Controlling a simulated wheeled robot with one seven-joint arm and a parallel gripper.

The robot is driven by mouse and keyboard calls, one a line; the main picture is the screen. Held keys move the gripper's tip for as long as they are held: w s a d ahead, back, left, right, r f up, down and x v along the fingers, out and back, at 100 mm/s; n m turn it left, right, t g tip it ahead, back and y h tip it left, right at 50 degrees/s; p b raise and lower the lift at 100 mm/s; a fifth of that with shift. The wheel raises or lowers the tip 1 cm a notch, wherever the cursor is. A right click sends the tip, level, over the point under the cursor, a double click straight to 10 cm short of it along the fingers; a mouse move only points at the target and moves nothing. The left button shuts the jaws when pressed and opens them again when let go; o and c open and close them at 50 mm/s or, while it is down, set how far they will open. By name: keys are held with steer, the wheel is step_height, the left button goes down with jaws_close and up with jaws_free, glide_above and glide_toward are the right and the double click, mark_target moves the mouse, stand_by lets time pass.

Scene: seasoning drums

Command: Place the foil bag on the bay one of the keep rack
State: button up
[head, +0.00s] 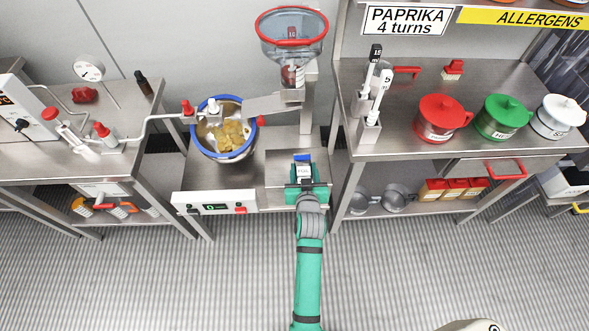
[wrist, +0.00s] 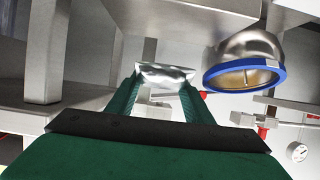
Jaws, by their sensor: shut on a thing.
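My gripper (head: 304,172) is over the steel stand below the hopper, in the middle of the head view. It is shut on the foil bag, a crinkled silver packet (wrist: 165,74) held between the green fingers in the wrist view. In the head view a small piece with blue, white and dark parts shows between the fingers; I cannot tell whether it is the bag. The frames do not show whether the bag still touches the surface beneath. I cannot make out a keep rack or a bay one marking in either view.
A blue-rimmed drum (head: 224,144) with yellow contents stands left of my gripper. It also shows in the wrist view (wrist: 244,78). The hopper (head: 291,50) hangs behind. A right table (head: 400,140) bears lidded pots, and a left table (head: 120,150) bears fittings. The front floor (head: 200,280) is clear.

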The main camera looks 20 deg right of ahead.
steer(key=w+f, duration=0.6)
steer(key=shift+w+a+f, duration=0.25)
steer(key=shift+w+a, duration=0.05)
steer(key=shift+w+f, duration=0.1)
steer(key=shift+f, duration=1.5)
steer(key=shift+f, duration=0.15)
steer(key=o, duration=0.7)
steer(key=shift+c, duration=0.2)
